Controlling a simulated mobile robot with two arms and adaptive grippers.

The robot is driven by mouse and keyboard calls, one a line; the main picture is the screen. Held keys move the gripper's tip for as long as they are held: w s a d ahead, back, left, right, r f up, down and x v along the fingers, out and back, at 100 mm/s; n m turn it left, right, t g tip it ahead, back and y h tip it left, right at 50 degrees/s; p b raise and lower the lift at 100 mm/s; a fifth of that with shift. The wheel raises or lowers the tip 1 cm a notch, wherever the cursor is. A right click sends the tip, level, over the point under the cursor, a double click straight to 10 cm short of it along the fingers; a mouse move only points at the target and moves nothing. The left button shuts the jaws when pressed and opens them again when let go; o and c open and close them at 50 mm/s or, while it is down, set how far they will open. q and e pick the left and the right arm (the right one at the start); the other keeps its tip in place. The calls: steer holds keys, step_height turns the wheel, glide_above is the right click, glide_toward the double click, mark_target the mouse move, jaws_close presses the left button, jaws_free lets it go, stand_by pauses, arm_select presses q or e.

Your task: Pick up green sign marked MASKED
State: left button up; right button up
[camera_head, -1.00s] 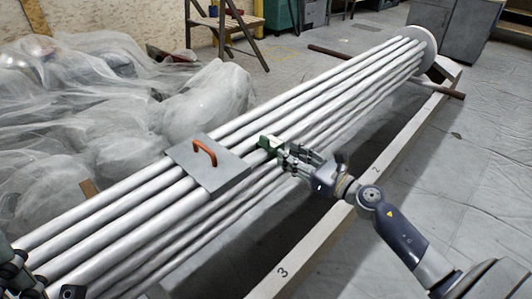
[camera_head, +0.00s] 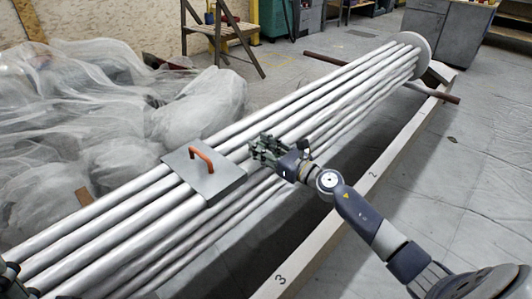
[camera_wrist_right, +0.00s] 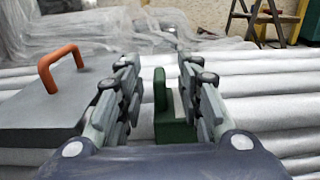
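The green sign (camera_wrist_right: 161,108) stands on the white pipes in the right wrist view, a small upright plate on a green base. Any marking on it is not visible. My right gripper (camera_wrist_right: 160,92) is open, with one finger on each side of the sign and a visible gap to the left finger; contact on the right side is unclear. In the head view my right gripper (camera_head: 262,148) is over the pipes and mostly hides the sign. A dark part of my left gripper (camera_head: 8,278) shows at the lower left edge; its fingers cannot be made out.
A grey plate with an orange handle (camera_head: 203,174) lies on the pipes (camera_head: 130,212) left of my right gripper. Plastic-wrapped goods (camera_head: 100,110) are behind. A numbered beam (camera_head: 325,238) runs in front.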

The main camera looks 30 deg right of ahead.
steer(key=shift+w+a, duration=0.1)
steer(key=shift+w, duration=0.2)
jaws_close()
